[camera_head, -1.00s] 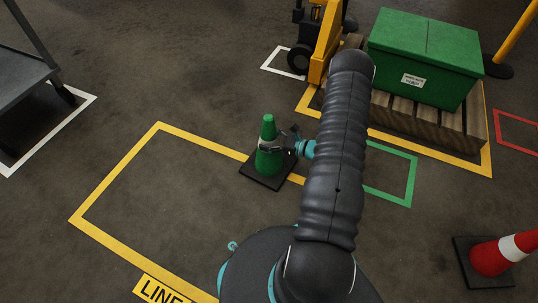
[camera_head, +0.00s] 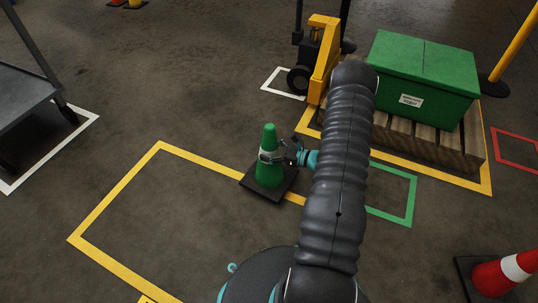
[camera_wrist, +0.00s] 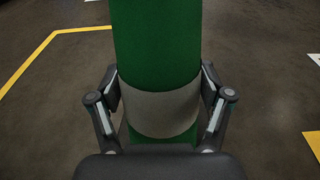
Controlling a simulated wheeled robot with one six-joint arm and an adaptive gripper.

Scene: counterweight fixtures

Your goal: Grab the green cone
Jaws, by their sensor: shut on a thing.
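The green cone (camera_head: 269,174) stands upright on its dark square base (camera_head: 283,190) at the yellow floor line in the head view. It has a pale band around its middle. My gripper (camera_head: 273,157) reaches it from the right and is shut on the cone around the band. In the wrist view the cone (camera_wrist: 156,45) fills the middle, with the finger pads of my gripper (camera_wrist: 160,108) against both sides of the grey band. The cone's base is hidden in the wrist view.
A green box (camera_head: 425,65) sits on a wooden pallet (camera_head: 455,148) at the upper right, beside a yellow pallet jack (camera_head: 320,60). A red and white cone (camera_head: 500,273) stands at lower right. A grey cart (camera_head: 25,95) is at left. Floor left of the cone is clear.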

